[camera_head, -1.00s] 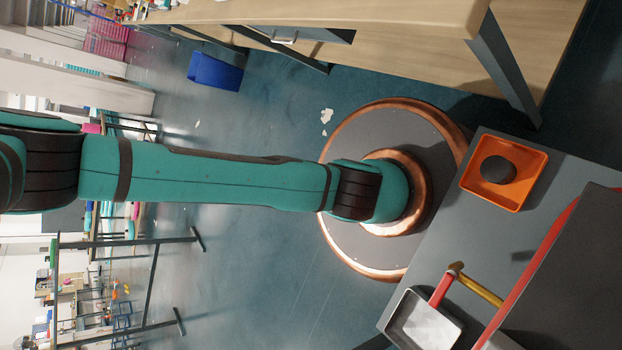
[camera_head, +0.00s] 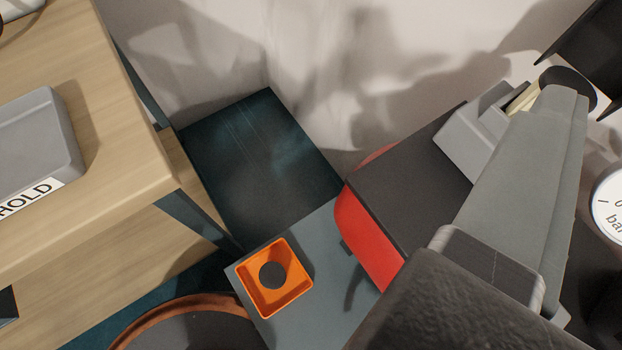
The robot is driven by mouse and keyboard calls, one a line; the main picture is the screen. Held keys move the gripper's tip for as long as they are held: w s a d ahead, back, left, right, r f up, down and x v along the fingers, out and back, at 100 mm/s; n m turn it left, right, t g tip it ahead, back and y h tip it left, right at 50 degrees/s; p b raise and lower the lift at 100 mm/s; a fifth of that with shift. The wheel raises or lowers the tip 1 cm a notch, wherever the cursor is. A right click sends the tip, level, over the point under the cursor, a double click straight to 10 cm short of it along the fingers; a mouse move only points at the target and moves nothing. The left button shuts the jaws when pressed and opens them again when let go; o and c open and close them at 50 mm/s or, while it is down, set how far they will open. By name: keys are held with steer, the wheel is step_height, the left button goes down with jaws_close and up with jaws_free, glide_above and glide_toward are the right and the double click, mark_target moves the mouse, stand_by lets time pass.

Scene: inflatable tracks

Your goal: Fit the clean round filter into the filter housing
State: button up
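An orange square tray (camera_head: 303,289) sits on a grey surface at the lower middle. A dark round piece (camera_head: 272,275) lies in it. I cannot tell whether it is a filter, or clean. A red machine (camera_head: 366,238) with a dark top stands to the right of the tray. A long grey part (camera_head: 520,190) slants up across it to a dark round end (camera_head: 568,84). I cannot make out which part is the filter housing. I see no gripper fingers that I can be sure of, so whether anything is held is not shown.
A wooden bench (camera_head: 110,130) on the left carries a grey tray (camera_head: 38,140) with a label reading "HOLD". A white gauge (camera_head: 608,208) is at the right edge. A dark textured block (camera_head: 450,305) hides the lower right. Some grey surface (camera_head: 325,245) by the orange tray is bare.

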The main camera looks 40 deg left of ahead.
steer(key=s+m+t, duration=0.1)
steer(key=s, duration=0.1)
steer(key=s+f+m+t, duration=0.1)
steer(key=s+m, duration=0.1)
steer(key=shift+s, duration=0.15)
steer(key=shift+c, duration=0.4)
stand_by(0.8)
